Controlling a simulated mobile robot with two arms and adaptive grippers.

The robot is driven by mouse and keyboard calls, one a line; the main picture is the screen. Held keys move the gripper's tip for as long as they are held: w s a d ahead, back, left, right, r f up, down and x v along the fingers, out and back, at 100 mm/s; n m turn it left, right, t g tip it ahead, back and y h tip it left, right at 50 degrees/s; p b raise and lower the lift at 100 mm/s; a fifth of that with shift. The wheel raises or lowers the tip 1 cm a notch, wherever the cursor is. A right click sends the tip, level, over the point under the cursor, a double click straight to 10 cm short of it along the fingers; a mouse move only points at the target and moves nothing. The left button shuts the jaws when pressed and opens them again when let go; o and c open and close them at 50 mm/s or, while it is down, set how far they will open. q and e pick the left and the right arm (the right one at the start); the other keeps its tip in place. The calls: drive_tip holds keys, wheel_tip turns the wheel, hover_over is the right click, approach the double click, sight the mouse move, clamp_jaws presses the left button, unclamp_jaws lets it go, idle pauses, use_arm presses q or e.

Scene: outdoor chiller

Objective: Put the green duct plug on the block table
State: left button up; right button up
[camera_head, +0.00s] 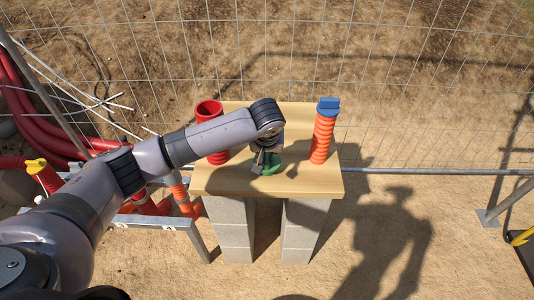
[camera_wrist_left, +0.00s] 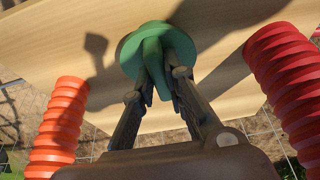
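The green duct plug (camera_head: 271,165) is at the middle of the block table's wooden top (camera_head: 233,182). In the left wrist view the plug (camera_wrist_left: 148,42) shows as a round flange with a raised grip. My left gripper (camera_wrist_left: 160,82) has one finger on each side of that grip and looks shut on it. In the head view my left gripper (camera_head: 265,158) is low over the table, partly hiding the plug. The plug appears at or very close to the tabletop; I cannot tell whether it touches. My right gripper is not in view.
An orange corrugated duct with a blue plug (camera_head: 328,106) stands at the table's right. A red duct (camera_head: 209,111) stands at the left, partly behind my arm. A yellow plug (camera_head: 36,166) is on another duct farther left. A wire fence (camera_head: 400,60) runs behind.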

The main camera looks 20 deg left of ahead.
use_arm(q)
drive_tip(key=o, duration=0.5)
drive_tip(key=shift+r, duration=0.15)
drive_tip(key=v, duration=1.2)
drive_tip(key=shift+p, duration=0.3)
